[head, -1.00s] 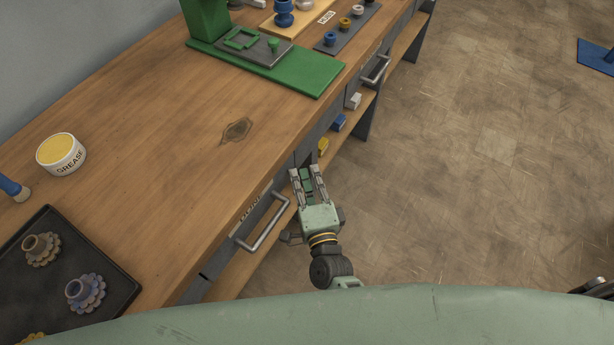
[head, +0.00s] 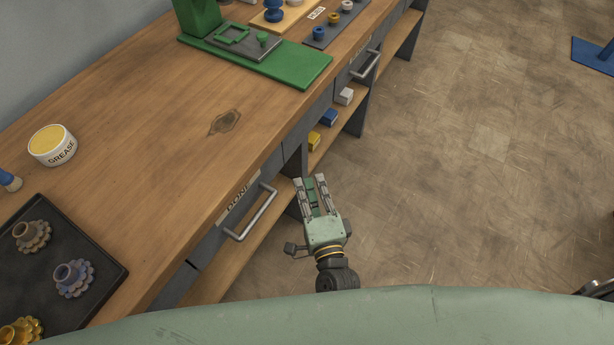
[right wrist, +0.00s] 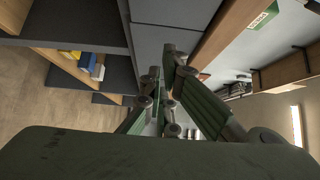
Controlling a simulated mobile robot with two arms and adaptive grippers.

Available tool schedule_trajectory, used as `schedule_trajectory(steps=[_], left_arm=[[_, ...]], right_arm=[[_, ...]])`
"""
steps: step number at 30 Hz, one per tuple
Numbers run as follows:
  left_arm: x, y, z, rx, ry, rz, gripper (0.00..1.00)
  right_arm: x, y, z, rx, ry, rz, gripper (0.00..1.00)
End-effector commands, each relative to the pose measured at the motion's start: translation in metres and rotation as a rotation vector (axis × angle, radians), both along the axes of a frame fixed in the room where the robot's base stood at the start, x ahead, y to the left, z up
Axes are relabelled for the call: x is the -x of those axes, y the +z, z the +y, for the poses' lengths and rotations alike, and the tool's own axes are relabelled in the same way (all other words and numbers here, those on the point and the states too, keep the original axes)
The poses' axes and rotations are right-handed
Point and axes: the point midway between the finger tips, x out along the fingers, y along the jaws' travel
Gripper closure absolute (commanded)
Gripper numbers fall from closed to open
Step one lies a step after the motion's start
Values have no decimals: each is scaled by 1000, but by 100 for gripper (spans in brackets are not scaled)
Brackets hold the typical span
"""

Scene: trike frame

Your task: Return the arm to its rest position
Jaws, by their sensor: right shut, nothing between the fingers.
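My right gripper (head: 311,183) is in front of the bench, over the floor side, just right of the drawer handle (head: 252,213). Its fingers are shut with nothing held, and it touches nothing that I can see. In the right wrist view the fingers (right wrist: 166,82) point toward the bench's underside and drawer fronts. My left gripper is not in the head view.
The wooden bench (head: 160,170) carries a grease tub (head: 52,146), a black tray (head: 105,270) with gear-like parts, and a green fixture (head: 290,70). Small coloured boxes sit on the lower shelf (head: 240,265).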

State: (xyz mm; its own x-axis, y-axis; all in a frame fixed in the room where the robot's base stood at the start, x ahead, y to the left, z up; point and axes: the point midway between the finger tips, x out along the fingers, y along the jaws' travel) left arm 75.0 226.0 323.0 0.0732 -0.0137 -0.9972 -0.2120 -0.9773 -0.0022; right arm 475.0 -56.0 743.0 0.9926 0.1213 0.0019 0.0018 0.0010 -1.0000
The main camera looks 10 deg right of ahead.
Motion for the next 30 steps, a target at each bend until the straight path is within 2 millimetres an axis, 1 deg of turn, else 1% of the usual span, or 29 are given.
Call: schedule_trajectory(steps=[1,6,10,15,20,22,23,26,29,30], left_arm=[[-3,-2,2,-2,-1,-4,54],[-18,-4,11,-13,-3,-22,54],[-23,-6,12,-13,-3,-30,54],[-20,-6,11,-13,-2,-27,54],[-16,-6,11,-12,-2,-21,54],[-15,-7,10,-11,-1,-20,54],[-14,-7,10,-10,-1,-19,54],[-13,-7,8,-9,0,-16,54],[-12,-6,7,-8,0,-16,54],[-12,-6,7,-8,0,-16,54]], right_arm=[[10,-2,-1,1,1,3,100],[39,-2,-5,1,1,3,100],[56,-2,-7,1,1,3,100],[66,-1,-8,0,1,1,100],[67,0,-8,0,1,1,100],[67,-4,-8,12,5,8,100],[67,-9,-8,26,10,15,100],[72,-41,-6,132,50,69,100],[85,-101,-6,324,131,172,100],[94,-129,-9,417,173,221,100]])
